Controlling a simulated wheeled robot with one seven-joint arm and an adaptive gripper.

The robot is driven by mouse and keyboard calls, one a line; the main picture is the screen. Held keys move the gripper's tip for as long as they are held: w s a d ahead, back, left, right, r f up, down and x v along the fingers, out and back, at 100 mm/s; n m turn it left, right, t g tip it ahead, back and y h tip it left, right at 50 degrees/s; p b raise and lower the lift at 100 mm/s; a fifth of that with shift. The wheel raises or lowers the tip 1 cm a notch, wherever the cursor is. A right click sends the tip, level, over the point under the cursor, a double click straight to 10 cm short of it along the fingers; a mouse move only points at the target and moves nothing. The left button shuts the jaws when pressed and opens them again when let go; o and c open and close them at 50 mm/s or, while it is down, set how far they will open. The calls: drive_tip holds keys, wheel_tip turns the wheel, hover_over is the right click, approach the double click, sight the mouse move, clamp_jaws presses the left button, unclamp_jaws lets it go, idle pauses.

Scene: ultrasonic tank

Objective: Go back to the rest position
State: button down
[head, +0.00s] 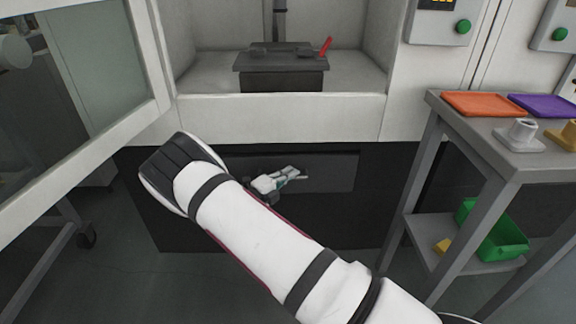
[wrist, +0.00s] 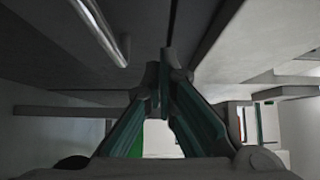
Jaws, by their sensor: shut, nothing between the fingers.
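My gripper (head: 298,174) shows in the head view beyond my white arm, low in front of the dark panel under the chamber. Part of it is hidden behind my arm. In the wrist view my gripper (wrist: 164,82) has its two teal-lined fingers meeting at the tips. It is shut with nothing between the fingers.
An open chamber (head: 285,105) with a dark block (head: 281,79) and a red-handled part (head: 326,46) is above the gripper. A glass door (head: 95,70) stands open at left. A grey cart (head: 450,122) with orange (head: 484,104) and purple (head: 545,106) trays and a green bin (head: 492,238) is at right.

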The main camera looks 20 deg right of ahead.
drive_tip(key=p+v, duration=0.2)
drive_tip(key=v, duration=0.7)
drive_tip(key=s+d+r+m+g+y, duration=0.3)
drive_tip(key=s+d+r+m+g, duration=0.15)
drive_tip(key=s+r+m, duration=0.65)
drive_tip(key=s+d+r+m+g+y, duration=0.4)
drive_tip(key=s+r+m+g, duration=0.2)
drive_tip(key=s+r+m, duration=0.45)
drive_tip(key=s+a+r+m+t+y, duration=0.1)
drive_tip(key=s+a+r+m+y, duration=0.15)
drive_tip(key=s+m, duration=0.55)
drive_tip(key=s+a+r+m+t+y, duration=0.15)
drive_tip(key=s+m+y, duration=0.3)
drive_tip(key=s, duration=0.45)
drive_tip(key=s+a+r+m+y, duration=0.2)
drive_tip(key=s+a+r+m, duration=0.1)
drive_tip(key=s+m, duration=0.5)
wheel_tip(320, 180, up, 30)
drive_tip(key=t+p, duration=0.4)
drive_tip(key=p, duration=2.4)
drive_tip(key=shift+s+d+n, duration=0.2)
drive_tip(key=shift+s+n, duration=0.2)
drive_tip(key=shift+s, duration=0.05)
